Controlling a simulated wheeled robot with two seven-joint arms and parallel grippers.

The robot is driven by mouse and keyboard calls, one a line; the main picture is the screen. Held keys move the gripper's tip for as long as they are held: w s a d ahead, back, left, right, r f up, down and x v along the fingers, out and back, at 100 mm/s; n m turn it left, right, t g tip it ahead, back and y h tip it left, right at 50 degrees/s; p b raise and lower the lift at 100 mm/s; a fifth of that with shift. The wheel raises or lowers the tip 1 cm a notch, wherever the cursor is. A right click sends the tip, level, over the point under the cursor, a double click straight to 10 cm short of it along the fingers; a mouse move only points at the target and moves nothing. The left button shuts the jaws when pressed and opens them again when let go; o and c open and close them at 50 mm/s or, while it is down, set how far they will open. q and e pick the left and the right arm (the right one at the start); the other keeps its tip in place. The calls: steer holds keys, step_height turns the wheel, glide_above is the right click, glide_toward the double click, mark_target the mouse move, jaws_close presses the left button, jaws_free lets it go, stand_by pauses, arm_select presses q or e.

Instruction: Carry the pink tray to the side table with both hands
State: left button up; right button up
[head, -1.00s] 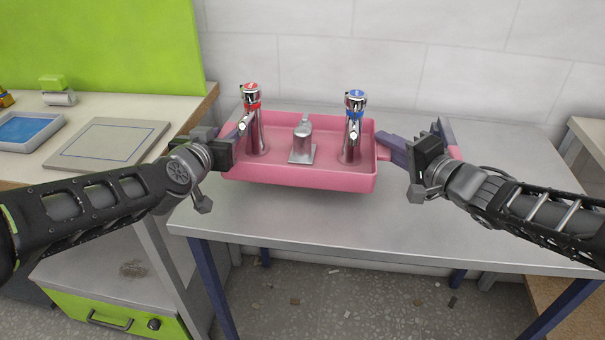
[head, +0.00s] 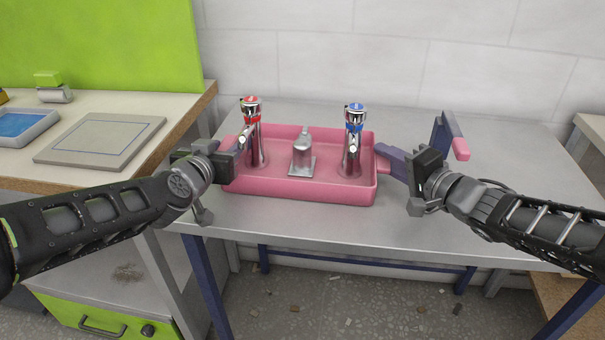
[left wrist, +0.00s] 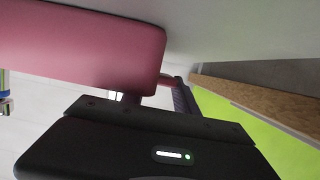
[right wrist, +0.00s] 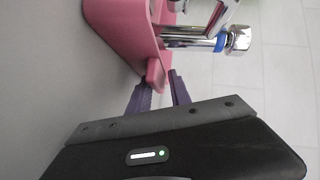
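The pink tray (head: 300,190) is level over the grey table (head: 480,215); I cannot tell whether its base touches the top. It carries a red-ringed tap (head: 257,150), a blue-ringed tap (head: 351,150) and a silver dispenser (head: 302,157). My left gripper (head: 233,142) is at the tray's left handle and looks shut on it; in the left wrist view the tray wall (left wrist: 80,45) partly hides the fingers. My right gripper (head: 388,158) is at the right handle. In the right wrist view, its purple fingers sit either side of the pink handle (right wrist: 156,74), apparently shut on it.
A wooden-edged counter (head: 100,165) with a grey board (head: 100,138) and a blue-filled dish (head: 22,126) stands at left. A purple and pink piece (head: 447,130) shows behind my right gripper. A tiled wall is behind.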

arm_select(q)
steer(key=o, duration=0.3)
steer(key=shift+a, duration=0.1)
arm_select(e)
steer(key=o, duration=0.3)
arm_select(q)
steer(key=shift+s+r, duration=0.1)
steer(key=shift+s, duration=0.05)
steer(key=v, duration=1.1)
steer(key=shift+s+r, duration=0.1)
steer(key=shift+s, duration=0.25)
arm_select(e)
steer(key=v, duration=1.2)
